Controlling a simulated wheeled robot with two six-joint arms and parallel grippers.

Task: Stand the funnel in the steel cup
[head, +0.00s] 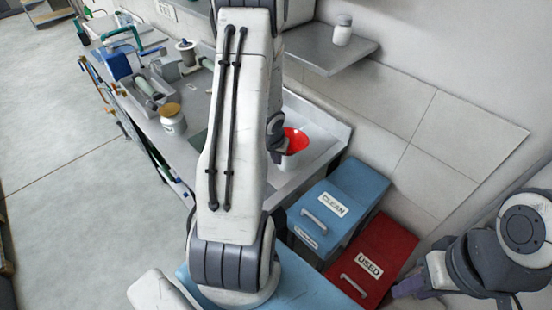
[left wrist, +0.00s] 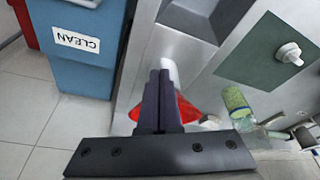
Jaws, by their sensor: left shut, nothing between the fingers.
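A red funnel (head: 297,139) is at the counter's right part in the head view, its wide mouth up. A pale shape (head: 293,161) shows just under it; I cannot tell whether it is the steel cup. My left gripper (head: 280,152) is beside the funnel, partly behind my own arm. In the left wrist view its fingers (left wrist: 161,78) are shut together and empty, in front of the red funnel (left wrist: 188,109), which shows on both sides of them. The fingers hide much of the funnel and what is under it. My right gripper (head: 408,288) is at the lower right, away from the counter.
A blue CLEAN bin (head: 345,197) and a red USED bin (head: 382,247) stand beside the counter. A jar with a tan lid (head: 172,119) stands on the counter's left part. A wall shelf (head: 325,52) holds a white jar (head: 342,30). Open floor (head: 70,200) lies left.

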